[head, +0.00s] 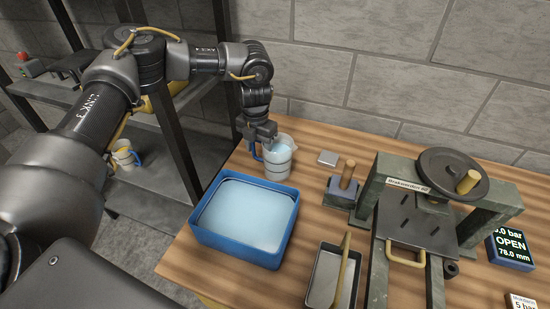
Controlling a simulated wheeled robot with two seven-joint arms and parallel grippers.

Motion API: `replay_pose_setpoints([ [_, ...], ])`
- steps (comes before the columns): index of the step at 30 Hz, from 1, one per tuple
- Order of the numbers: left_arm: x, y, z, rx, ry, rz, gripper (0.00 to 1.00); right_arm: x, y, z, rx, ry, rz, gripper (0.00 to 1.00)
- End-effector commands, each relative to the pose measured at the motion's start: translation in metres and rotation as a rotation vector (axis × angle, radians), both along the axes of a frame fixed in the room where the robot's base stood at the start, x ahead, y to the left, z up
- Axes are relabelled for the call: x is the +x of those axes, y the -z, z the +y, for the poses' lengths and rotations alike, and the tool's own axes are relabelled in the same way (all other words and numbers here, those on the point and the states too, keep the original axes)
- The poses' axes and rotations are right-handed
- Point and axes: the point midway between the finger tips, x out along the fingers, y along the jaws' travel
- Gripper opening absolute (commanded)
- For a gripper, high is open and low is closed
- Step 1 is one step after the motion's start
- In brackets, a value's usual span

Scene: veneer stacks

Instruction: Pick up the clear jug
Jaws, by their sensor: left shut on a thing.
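The clear jug (279,160) stands behind the blue tray on the wooden bench. It looks upright, with a pale see-through body and a blue handle on its left side. My left gripper (262,142) comes down from above at the jug's left rim and handle and is shut on the jug. The fingertips are partly hidden against the jug. I cannot tell whether the jug's base touches the bench. My right gripper is not in view.
A blue tray (198,236) of pale liquid sits just in front of the jug. A press (420,215) with a handwheel, a block with a wooden handle (343,189) and a metal tray (317,290) stand to the right. A dark shelf (150,180) is at left.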

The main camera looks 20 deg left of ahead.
Motion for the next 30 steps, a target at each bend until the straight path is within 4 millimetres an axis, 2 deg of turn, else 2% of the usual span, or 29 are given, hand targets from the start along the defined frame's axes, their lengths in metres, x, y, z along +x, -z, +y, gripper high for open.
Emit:
replay_pose_setpoints([
  [1,0.0,0.0,0.0,0.001,0.0,0.001,0.24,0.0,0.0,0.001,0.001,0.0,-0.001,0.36],
  [6,-0.001,0.001,0.001,0.001,0.001,0.003,0.02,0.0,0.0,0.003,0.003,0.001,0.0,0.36],
  [23,-0.001,-0.001,0.001,0.002,0.001,0.003,0.0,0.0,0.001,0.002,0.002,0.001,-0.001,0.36],
  [30,0.0,-0.01,0.0,0.001,0.001,0.0,0.0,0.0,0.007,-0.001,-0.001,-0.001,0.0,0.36],
])
